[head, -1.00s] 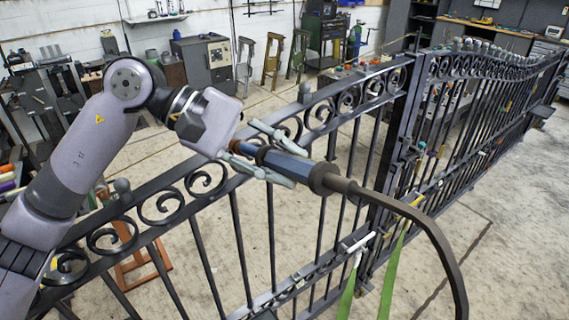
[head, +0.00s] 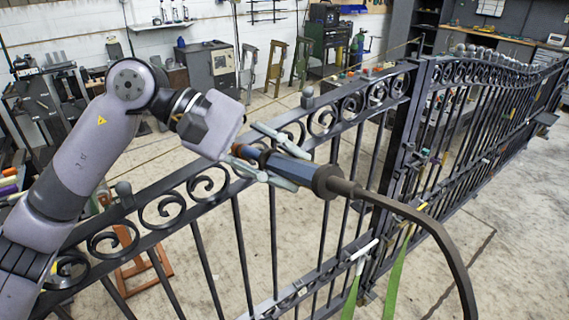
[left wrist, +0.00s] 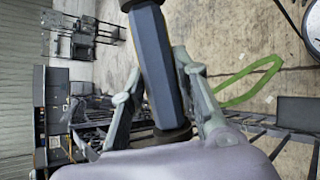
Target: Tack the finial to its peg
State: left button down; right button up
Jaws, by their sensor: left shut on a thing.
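My left gripper (head: 270,160) is shut around the blue handle of a torch-like tool (head: 292,168), held above and in front of the black scroll gate (head: 240,235). A dark collar and a long curved dark hose or neck extend from its right end. The left wrist view also shows the blue handle (left wrist: 155,65) between the fingers. I cannot tell which finial is the task's, and no bare peg is clear.
A white-tipped clamp or tool (head: 362,246) and green straps (head: 397,270) hang at the lower gate. A grey cabinet (head: 210,67) and workbench (head: 490,35) stand at the back. The concrete floor before the gate is mostly open.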

pick_arm(q)
jog(key=shift+w+a+f+b, duration=0.1)
jog(key=shift+w+a+b, duration=0.15)
jog(key=shift+w+b, duration=0.1)
jog(key=shift+w+a, duration=0.2)
jog(key=shift+b, duration=0.55)
dwell(0.5)
